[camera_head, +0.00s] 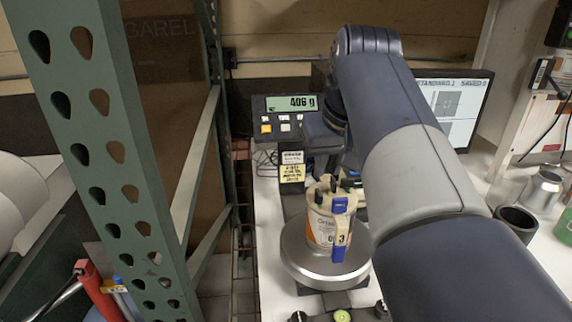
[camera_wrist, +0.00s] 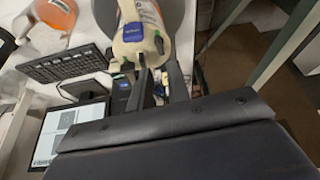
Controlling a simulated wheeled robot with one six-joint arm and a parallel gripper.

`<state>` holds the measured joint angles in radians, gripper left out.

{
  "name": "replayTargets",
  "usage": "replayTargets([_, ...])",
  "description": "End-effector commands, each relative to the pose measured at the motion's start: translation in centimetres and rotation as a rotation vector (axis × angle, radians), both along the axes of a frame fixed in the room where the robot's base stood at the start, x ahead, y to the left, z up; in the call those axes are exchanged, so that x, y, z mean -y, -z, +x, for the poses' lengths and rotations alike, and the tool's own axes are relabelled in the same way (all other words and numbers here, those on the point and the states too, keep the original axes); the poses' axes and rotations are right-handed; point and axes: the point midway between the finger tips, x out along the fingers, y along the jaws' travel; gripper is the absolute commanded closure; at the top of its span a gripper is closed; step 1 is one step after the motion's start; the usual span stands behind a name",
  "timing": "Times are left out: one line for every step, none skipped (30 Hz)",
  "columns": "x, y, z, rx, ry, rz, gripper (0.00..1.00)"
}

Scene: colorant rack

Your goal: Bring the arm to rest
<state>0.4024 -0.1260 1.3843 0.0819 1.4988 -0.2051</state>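My arm reaches from the lower right over the bench, and my gripper (camera_head: 328,168) is at the back side of a cream-lidded can (camera_head: 318,225). The can has a printed label and blue clips and stands upright on the round scale pan (camera_head: 300,262). In the wrist view my gripper's two dark fingers (camera_wrist: 160,72) are apart, with no object clearly held between them. The can (camera_wrist: 141,22) lies just beyond the fingertips there; I cannot tell whether they touch it. The scale display (camera_head: 292,104) reads 406 g.
A green perforated rack post (camera_head: 92,120) stands close on the left. A monitor (camera_head: 455,105), a dark cup (camera_head: 517,222) and a metal can (camera_head: 541,190) are on the right. The wrist view shows a keyboard (camera_wrist: 65,63) and an orange jug (camera_wrist: 58,12).

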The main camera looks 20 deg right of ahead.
Motion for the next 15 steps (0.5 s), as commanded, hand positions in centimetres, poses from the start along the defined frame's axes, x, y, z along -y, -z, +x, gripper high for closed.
replayTargets([0.0,-0.8,-0.2,0.003,0.001,-0.001,0.83])
replayTargets([0.0,-1.1,-0.4,0.002,0.001,-0.001,0.83])
replayTargets([-0.1,-1.5,-0.5,0.003,0.001,-0.001,0.83])
replayTargets([-0.1,-1.7,-0.6,0.002,0.001,-0.001,0.83])
replayTargets([-0.1,-1.9,-0.7,0.001,0.001,0.0,0.83])
replayTargets([-0.1,-2.0,-0.8,0.001,0.001,0.0,0.83])
replayTargets([-0.1,-2.2,-0.9,0.001,0.001,0.0,0.83])
replayTargets([-0.1,-2.2,-0.9,0.001,0.001,0.0,0.83])
replayTargets([-0.2,-2.2,-0.9,0.001,0.0,0.0,0.83])
replayTargets([-0.2,-2.3,-0.9,0.001,0.0,0.0,0.83])
replayTargets([-0.2,-2.3,-0.9,0.001,0.0,0.0,0.83])
replayTargets([-0.2,-2.2,-0.9,0.0,0.0,0.0,0.83])
replayTargets([-0.2,-2.2,-0.9,0.0,0.0,0.0,0.83])
replayTargets([-0.2,-2.2,-0.9,0.0,0.0,0.0,0.83])
replayTargets([-0.2,-2.2,-0.9,0.0,0.0,0.0,0.83])
